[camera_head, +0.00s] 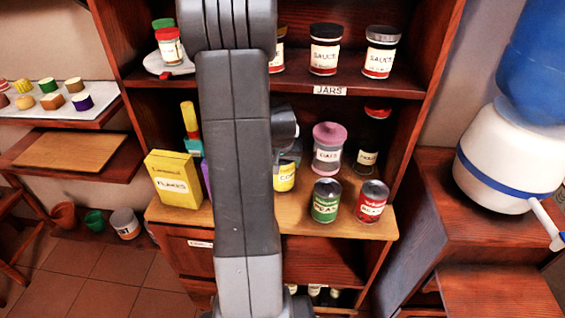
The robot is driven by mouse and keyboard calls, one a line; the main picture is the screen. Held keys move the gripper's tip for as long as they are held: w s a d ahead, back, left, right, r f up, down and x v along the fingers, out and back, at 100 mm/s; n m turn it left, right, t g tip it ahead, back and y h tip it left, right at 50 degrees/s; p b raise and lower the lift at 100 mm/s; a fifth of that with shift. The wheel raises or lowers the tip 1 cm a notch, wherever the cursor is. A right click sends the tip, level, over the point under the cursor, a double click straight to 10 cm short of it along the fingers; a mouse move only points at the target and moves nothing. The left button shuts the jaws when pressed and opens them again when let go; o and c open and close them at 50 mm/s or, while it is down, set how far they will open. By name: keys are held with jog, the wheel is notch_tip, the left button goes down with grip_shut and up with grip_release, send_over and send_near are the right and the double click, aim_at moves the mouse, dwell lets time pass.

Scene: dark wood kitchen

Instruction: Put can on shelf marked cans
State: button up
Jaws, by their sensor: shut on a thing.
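A yellow can (285,178) with a white label starting "CO" shows at the right edge of my arm, its left side hidden. My gripper (288,150) is mostly hidden behind my arm; a grey part of it shows just above the yellow can, and it is shut on that can. A green can (326,201) and a red can (371,202) stand upright on the wide wooden ledge (378,229), right of the yellow can. A lower shelf (318,275) lies below; the small label (200,244) at its left is partly hidden and unreadable.
Sauce jars (325,50) stand on the upper shelf marked JARS (331,90). An oats jar (328,150) and a red-lidded jar (369,150) stand behind the cans. A yellow flakes box (173,180) stands left on the ledge. A water dispenser (510,155) stands right.

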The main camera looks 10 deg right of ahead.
jog(key=shift+f, duration=0.55)
jog(key=shift+f, duration=0.2)
jog(key=o, duration=1.3)
jog(key=shift+o, duration=0.2)
